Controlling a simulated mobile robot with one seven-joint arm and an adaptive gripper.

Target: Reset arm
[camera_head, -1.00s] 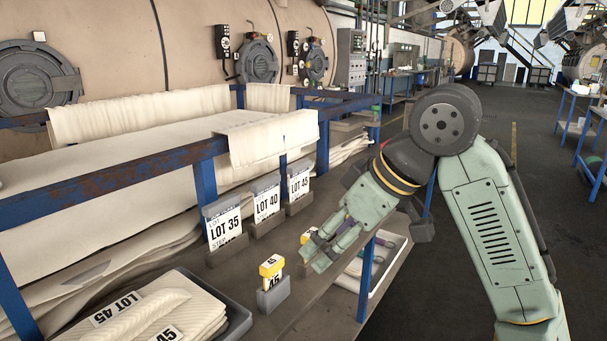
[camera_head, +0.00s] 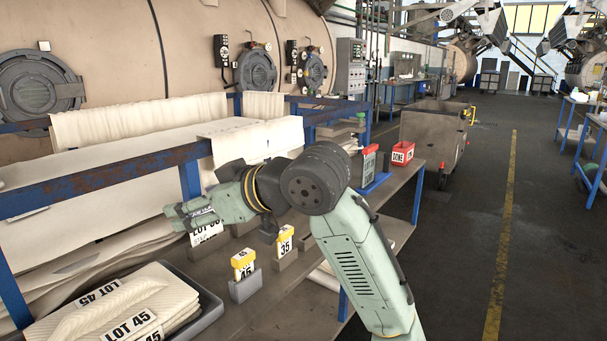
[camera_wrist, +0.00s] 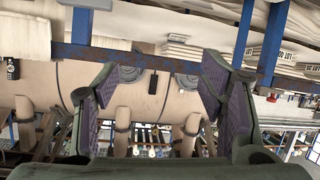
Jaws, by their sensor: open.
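My gripper (camera_head: 176,216) is on the left side of my arm in the head view, pointing left. It is above the workbench, in front of the rack with pale cloth. In the wrist view my gripper (camera_wrist: 160,85) has its two fingers spread wide, with nothing between them. Part of one lot card (camera_head: 207,235) shows below the gripper.
On the bench (camera_head: 265,310) stand a yellow-topped 45 tag (camera_head: 243,262) and a 35 tag (camera_head: 286,240). A grey tray (camera_head: 205,313) holds folded cloth (camera_head: 118,312). A red DONE bin (camera_head: 402,155) is at the far end.

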